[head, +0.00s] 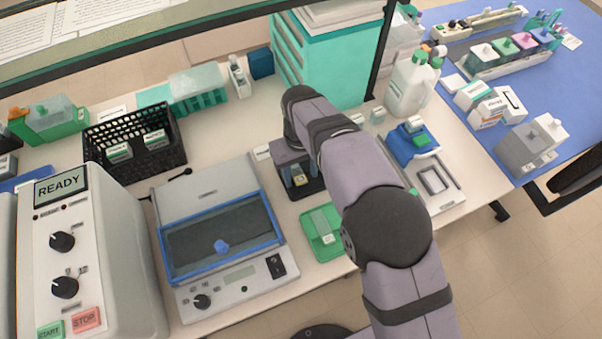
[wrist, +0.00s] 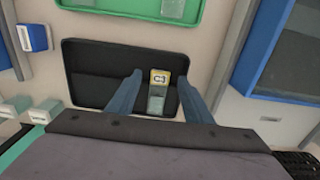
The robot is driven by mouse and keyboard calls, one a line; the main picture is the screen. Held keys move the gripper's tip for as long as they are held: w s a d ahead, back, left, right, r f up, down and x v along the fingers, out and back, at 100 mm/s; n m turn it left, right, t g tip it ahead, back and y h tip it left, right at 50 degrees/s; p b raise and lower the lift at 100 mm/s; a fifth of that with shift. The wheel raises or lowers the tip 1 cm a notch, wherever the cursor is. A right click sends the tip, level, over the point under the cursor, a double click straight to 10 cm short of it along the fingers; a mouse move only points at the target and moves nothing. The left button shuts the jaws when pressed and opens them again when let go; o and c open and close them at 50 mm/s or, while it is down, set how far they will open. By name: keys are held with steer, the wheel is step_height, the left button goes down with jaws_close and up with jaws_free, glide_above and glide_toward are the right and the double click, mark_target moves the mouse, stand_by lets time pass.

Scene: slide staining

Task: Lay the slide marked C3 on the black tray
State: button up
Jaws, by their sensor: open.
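The slide marked C3 (wrist: 157,102), with a yellow label that seems to read C3, lies on the black tray (wrist: 90,75) in the wrist view, towards the tray's near right part. My gripper (wrist: 157,83) is open, with one blue-grey finger on each side of the slide and a gap visible on both sides. In the head view the yellow label (head: 299,180) shows under my gripper, on the black tray (head: 312,190). My arm and gripper hide part of the tray there.
A green tray (head: 331,253) bearing another slide lies just in front of the black tray. A grey device with a blue-rimmed lid (head: 222,240) stands to the left. A black basket (head: 135,140) is further left. A blue-and-white item (head: 413,145) stands to the right.

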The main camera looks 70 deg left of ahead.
steer(key=shift+r+b, duration=0.95)
steer(key=shift+r, duration=2.3)
steer(key=shift+w+d, duration=0.1)
steer(key=shift+w, duration=0.15)
steer(key=w+d+r+m, duration=0.2)
steer(key=w+d+m, duration=0.6)
steer(key=w+d, duration=1.55)
steer(key=w+d+m, duration=0.2)
steer(key=d+m, duration=0.2)
steer(key=d, duration=1.2)
steer(key=s+d+f+m, duration=0.3)
steer(key=s+d+m, duration=0.3)
steer(key=d, duration=0.9)
steer(key=s, duration=0.3)
steer(key=shift+s+f, duration=0.15)
steer(key=shift+f, duration=0.05)
